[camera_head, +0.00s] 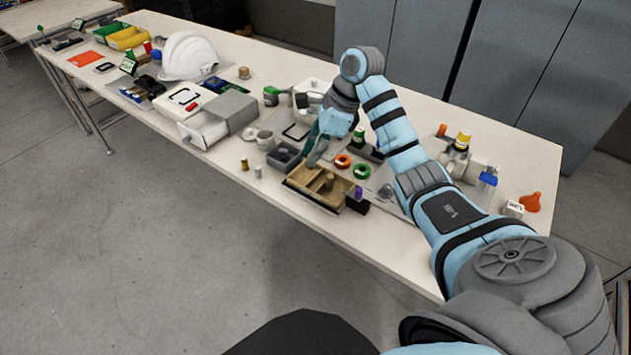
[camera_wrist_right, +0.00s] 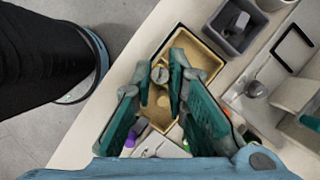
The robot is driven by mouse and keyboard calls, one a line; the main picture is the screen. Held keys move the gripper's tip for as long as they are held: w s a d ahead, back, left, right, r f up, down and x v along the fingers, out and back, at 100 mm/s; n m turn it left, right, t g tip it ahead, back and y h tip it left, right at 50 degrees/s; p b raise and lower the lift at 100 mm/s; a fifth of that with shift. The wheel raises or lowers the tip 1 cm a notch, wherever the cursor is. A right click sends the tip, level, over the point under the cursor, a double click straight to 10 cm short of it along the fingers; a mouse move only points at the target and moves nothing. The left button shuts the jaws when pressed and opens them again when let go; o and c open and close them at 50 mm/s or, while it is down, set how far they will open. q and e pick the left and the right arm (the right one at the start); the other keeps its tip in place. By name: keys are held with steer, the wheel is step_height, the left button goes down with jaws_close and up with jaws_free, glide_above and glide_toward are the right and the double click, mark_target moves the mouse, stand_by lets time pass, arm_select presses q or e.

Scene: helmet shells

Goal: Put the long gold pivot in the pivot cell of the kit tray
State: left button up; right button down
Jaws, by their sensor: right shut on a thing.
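The kit tray (camera_head: 336,205) is a tan, open box with inner dividers near the table's front edge. It also shows below my right gripper in the right wrist view (camera_wrist_right: 207,56). My right gripper (camera_head: 314,158) points down over the tray's far left part. In the right wrist view its teal fingers (camera_wrist_right: 161,82) are closed around a small round-ended piece (camera_wrist_right: 160,73), which I take to be the long gold pivot. Its colour looks dull, and its lower end is hidden, so I cannot tell whether it touches the cell floor. My left gripper is not in view.
A small gold cylinder (camera_head: 244,164) and a silver one (camera_head: 258,172) stand on the table left of the tray. A dark grey bin (camera_head: 283,157) adjoins the tray.

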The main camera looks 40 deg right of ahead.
step_height(320, 180, down, 8)
steer(key=shift+s+r, duration=0.1)
steer(key=shift+r, duration=0.05)
steer(key=shift+d+f, duration=0.1)
steer(key=shift+f, duration=0.25)
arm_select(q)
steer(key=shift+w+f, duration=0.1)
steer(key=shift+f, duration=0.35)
arm_select(e)
steer(key=c, duration=1.6)
jaws_free()
steer(key=shift+r+p, duration=0.35)
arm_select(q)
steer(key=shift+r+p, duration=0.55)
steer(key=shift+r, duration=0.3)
arm_select(e)
steer(key=v, duration=1.1)
steer(key=shift+d+r, duration=0.15)
steer(key=shift+r, duration=0.2)
